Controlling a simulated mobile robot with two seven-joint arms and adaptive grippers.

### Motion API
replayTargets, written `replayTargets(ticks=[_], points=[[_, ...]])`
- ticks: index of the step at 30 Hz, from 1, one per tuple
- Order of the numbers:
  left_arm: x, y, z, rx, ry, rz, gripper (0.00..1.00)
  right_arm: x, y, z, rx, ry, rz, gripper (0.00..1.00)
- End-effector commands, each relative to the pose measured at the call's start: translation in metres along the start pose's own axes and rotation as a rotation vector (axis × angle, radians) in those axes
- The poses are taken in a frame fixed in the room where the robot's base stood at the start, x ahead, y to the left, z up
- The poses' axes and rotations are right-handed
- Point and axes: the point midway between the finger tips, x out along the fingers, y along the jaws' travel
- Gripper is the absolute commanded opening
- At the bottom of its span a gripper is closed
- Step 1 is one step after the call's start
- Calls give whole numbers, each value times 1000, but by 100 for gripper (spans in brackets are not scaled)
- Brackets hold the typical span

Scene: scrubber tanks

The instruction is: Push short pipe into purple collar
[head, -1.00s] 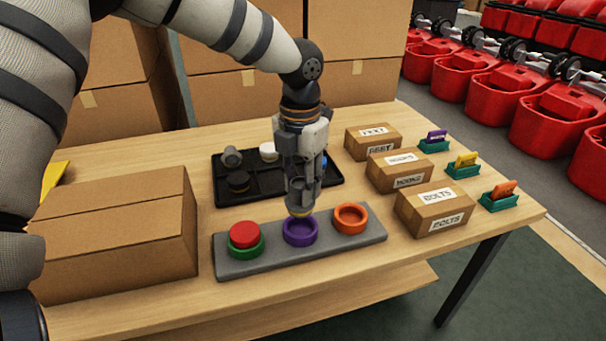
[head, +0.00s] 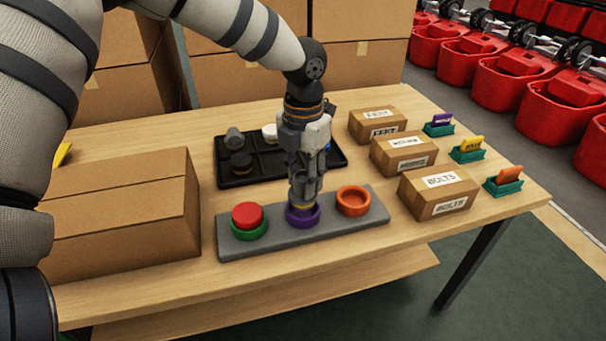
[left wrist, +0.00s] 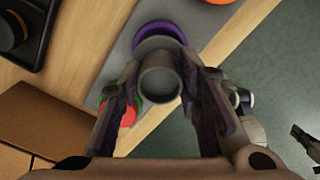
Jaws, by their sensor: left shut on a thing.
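The pipe is upright between the fingers. The purple collar (head: 303,217) is the middle one on the bar, directly below the pipe; the pipe's lower end meets its opening, and how deep it sits cannot be told. In the left wrist view the collar's purple ring (left wrist: 158,28) shows just beyond the pipe.
On the grey bar (head: 270,240), a red-topped green collar (head: 248,222) stands left and an empty orange collar (head: 353,200) right. A black tray (head: 250,178) with several parts lies behind. Labelled boxes (head: 438,192) stand right, a large carton (head: 125,225) left.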

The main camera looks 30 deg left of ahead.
Motion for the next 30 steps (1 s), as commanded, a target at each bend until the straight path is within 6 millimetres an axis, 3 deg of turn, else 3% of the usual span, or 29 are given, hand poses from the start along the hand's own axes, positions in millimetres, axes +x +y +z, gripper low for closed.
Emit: replayTargets(ticks=[30], points=[[10,0,0,0,-1,0,4,0,0,0,0,1,0,0]])
